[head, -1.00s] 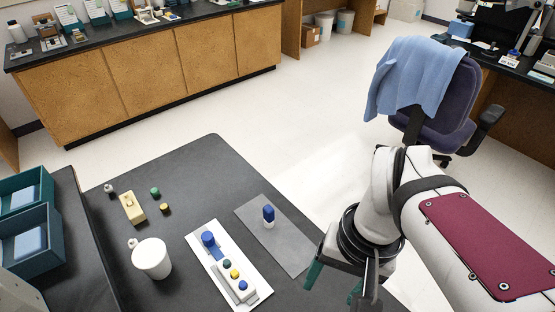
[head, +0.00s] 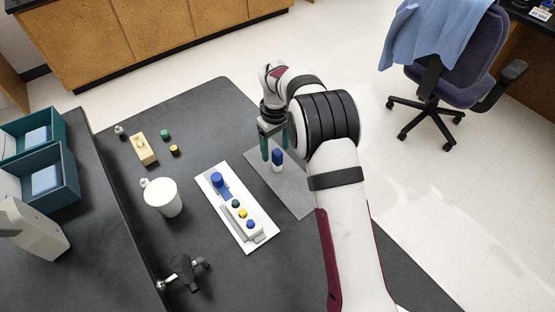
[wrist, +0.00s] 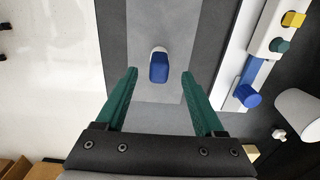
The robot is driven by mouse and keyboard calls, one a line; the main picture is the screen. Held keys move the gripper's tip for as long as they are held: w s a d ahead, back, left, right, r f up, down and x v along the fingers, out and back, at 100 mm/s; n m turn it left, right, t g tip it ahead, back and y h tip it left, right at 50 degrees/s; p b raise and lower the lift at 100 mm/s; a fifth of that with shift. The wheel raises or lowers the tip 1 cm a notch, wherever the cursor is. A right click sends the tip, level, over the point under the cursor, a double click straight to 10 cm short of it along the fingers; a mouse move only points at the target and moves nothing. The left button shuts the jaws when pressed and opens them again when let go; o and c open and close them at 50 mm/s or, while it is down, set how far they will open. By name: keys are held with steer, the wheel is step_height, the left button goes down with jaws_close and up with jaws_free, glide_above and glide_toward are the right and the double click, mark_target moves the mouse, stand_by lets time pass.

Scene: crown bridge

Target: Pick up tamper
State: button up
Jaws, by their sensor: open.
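A small upright piece with a blue top and white lower end, which I take to be the tamper (head: 277,157), stands on a grey mat (head: 297,193). It also shows in the wrist view (wrist: 159,68), centred between the fingertips and slightly beyond them. My gripper (head: 274,150) is open, with green fingers pointing down near the tamper. In the wrist view the open fingers (wrist: 158,76) have clear gaps on both sides of it. Nothing is held. I cannot tell how high the fingertips are above the mat.
A white tray (head: 216,200) left of the mat holds a blue peg and a block with coloured knobs. A white cup (head: 163,197), a cream block (head: 145,149) and small coloured pieces stand further left. A dark fixture (head: 184,271) sits at the front.

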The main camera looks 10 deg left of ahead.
mark_target(277, 159)
steer(key=f, duration=0.5)
steer(key=shift+s+d, duration=0.15)
steer(key=shift+d, duration=0.1)
jaws_close()
